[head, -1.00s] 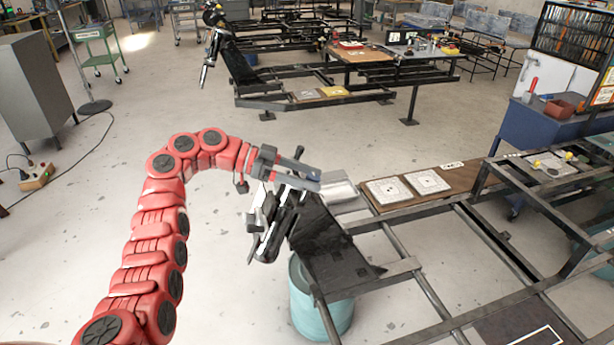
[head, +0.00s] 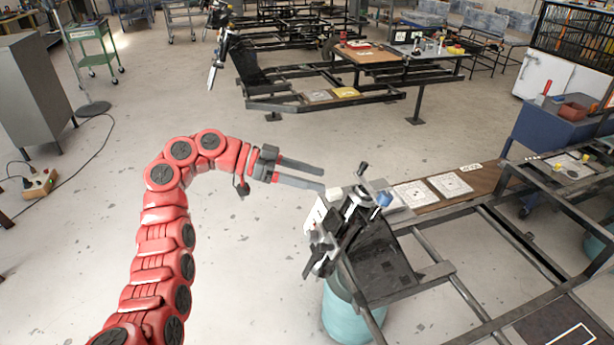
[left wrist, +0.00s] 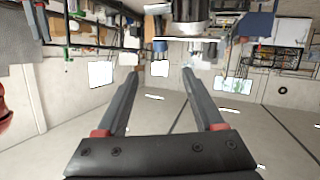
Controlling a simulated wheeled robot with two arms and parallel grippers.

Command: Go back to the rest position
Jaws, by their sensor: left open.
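My left gripper (head: 322,178) is at the end of my red arm in the head view. Its two long grey fingers are apart with nothing between them. The fingers point right, toward a black and metal suspension assembly (head: 345,225) mounted at the end of a dark frame (head: 450,277). A gap shows between the fingertips and the assembly. In the left wrist view the left gripper (left wrist: 160,72) also shows spread fingers and an empty space between them. My right gripper is not in any view.
A teal barrel (head: 352,315) stands under the frame's near end. White square plates (head: 450,185) lie on a brown board to the right. A blue cart (head: 550,125) stands at the far right. Open floor (head: 290,135) lies behind and left of my arm.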

